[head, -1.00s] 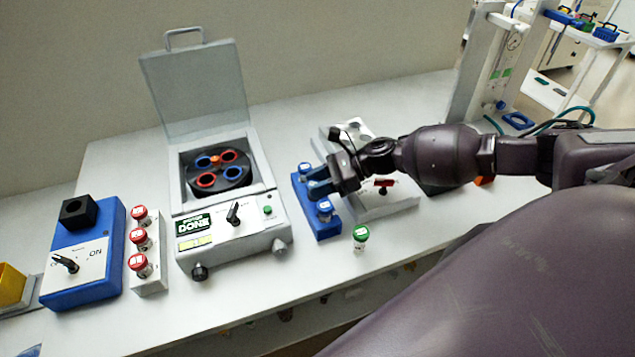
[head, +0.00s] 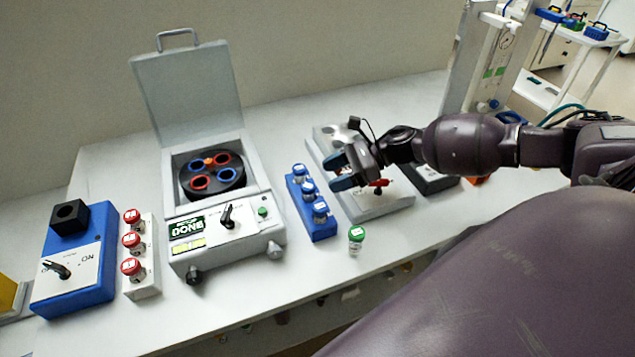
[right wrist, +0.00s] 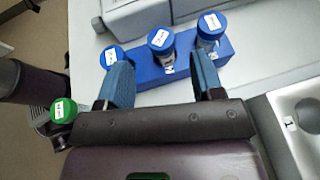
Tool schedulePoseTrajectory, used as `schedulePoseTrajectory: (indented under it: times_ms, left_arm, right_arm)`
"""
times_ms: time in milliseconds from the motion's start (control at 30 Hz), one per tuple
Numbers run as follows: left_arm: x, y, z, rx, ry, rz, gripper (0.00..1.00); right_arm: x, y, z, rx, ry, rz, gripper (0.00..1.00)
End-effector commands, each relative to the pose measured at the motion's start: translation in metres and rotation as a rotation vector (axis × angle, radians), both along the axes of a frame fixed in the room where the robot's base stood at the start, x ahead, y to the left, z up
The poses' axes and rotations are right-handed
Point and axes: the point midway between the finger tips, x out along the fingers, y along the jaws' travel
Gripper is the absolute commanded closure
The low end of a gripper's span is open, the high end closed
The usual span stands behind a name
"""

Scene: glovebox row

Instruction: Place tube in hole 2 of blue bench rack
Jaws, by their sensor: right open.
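The blue bench rack (head: 321,230) stands on the bench right of the centrifuge. Three blue-capped tubes stand upright in a row in it: a far one (head: 299,172), a middle one (head: 308,190) and a near one (head: 320,210). The rack (right wrist: 222,52) and its tubes also show in the right wrist view, with the middle tube (right wrist: 161,41) ahead between my fingers' directions. My right gripper (head: 344,171) is open and empty, just right of the rack. In the wrist view its left finger overlaps the near tube's cap (right wrist: 113,57); contact cannot be told. My left gripper is out of view.
A green-capped tube (head: 356,240) stands near the bench's front edge. The centrifuge (head: 215,235) has its lid up. A white rack of red-capped tubes (head: 141,284) and a blue device (head: 76,285) stand further left. A grey device (head: 385,205) lies under my gripper.

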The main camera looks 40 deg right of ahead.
Motion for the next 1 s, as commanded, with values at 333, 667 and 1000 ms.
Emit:
schedulePoseTrajectory:
  times_ms: [333, 667, 1000]
  left_arm:
    - [0.003, -0.001, -0.005, 0.0, -0.005, -0.002, 0.57]
    - [0.003, -0.001, -0.005, 0.0, -0.007, -0.002, 0.57]
    - [0.003, -0.001, -0.005, 0.0, -0.007, -0.002, 0.57]
  right_arm:
    - [-0.021, -0.045, 0.02, 0.001, 0.002, -0.001, 0.39]
    - [-0.024, -0.052, 0.024, 0.001, 0.0, 0.001, 0.39]
    - [-0.024, -0.052, 0.024, 0.001, -0.001, 0.0, 0.39]
